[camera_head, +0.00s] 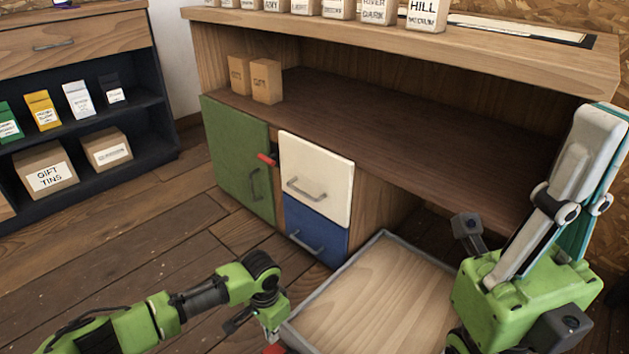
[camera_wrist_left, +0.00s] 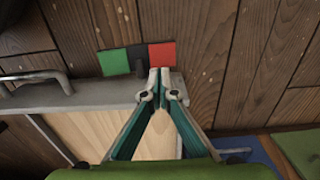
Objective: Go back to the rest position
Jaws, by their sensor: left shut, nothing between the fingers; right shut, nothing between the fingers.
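My left gripper (camera_head: 271,332) is low at the front, by the near left corner of a pulled-out, wood-bottomed drawer (camera_head: 340,260) with a grey rim. In the left wrist view the gripper (camera_wrist_left: 163,80) is shut and empty, its teal fingers meeting over the drawer's grey edge (camera_wrist_left: 110,97). I cannot tell whether they touch it. My right gripper (camera_head: 603,118) is at the right, its teal and grey fingers pointing up in front of the counter. It is shut with nothing seen in it.
The counter (camera_head: 420,60) has a green door (camera_head: 235,150), a white drawer (camera_head: 315,170) and a blue drawer (camera_head: 318,232). Two brown boxes (camera_head: 266,82) stand on its shelf. A dark shelf unit (camera_head: 130,150) is at left. Floor (camera_head: 130,240) between is clear.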

